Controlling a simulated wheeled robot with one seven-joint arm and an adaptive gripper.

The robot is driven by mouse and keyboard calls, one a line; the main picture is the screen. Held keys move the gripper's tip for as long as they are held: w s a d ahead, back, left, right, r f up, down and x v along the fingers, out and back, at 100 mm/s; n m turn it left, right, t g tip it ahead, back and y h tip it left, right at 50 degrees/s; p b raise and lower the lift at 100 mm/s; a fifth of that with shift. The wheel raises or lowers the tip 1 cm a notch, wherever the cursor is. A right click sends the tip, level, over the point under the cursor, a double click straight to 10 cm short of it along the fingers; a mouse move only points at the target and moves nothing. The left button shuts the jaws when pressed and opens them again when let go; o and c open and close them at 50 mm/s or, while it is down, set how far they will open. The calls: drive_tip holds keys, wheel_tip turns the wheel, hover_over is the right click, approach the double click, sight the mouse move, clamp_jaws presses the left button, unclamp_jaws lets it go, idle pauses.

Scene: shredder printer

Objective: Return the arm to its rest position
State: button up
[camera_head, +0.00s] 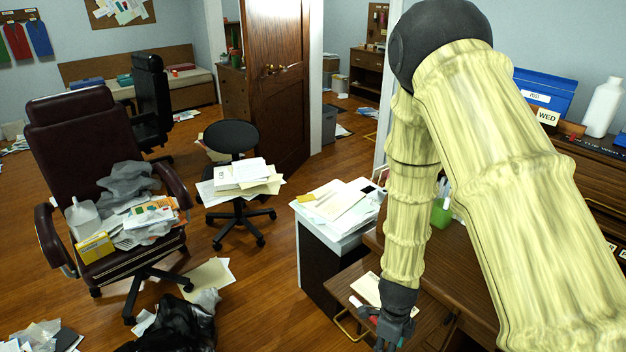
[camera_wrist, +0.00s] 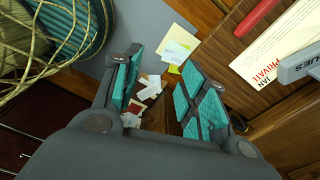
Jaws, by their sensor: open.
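My arm (camera_head: 510,170) reaches in from the right of the head view, bends at a dark elbow near the top, and hangs down in front of the wooden desk. My gripper (camera_head: 385,335) is at the lower end of it, low beside the desk's front and a drawer with papers. In the wrist view my gripper (camera_wrist: 158,100) has its two teal-padded fingers apart, with nothing between them. Papers lie beyond the gap, farther away.
A white-topped cabinet (camera_head: 335,222) with papers stands left of my gripper. A maroon office chair (camera_head: 75,145) holds clutter. A black bag (camera_head: 185,325) lies on the floor. A white bottle (camera_head: 603,108) and blue box (camera_head: 545,92) sit right of my arm.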

drive_tip(key=s+d+f+n, duration=0.1)
drive_tip(key=s+f+n, duration=0.5)
drive_tip(key=s+n, duration=0.6)
drive_tip(key=s+d+f+n, duration=0.2)
drive_tip(key=s+f+n, duration=0.4)
drive_tip(key=s+n, duration=0.6)
drive_tip(key=shift+s+d+f, duration=0.2)
drive_tip(key=shift+s, duration=0.2)
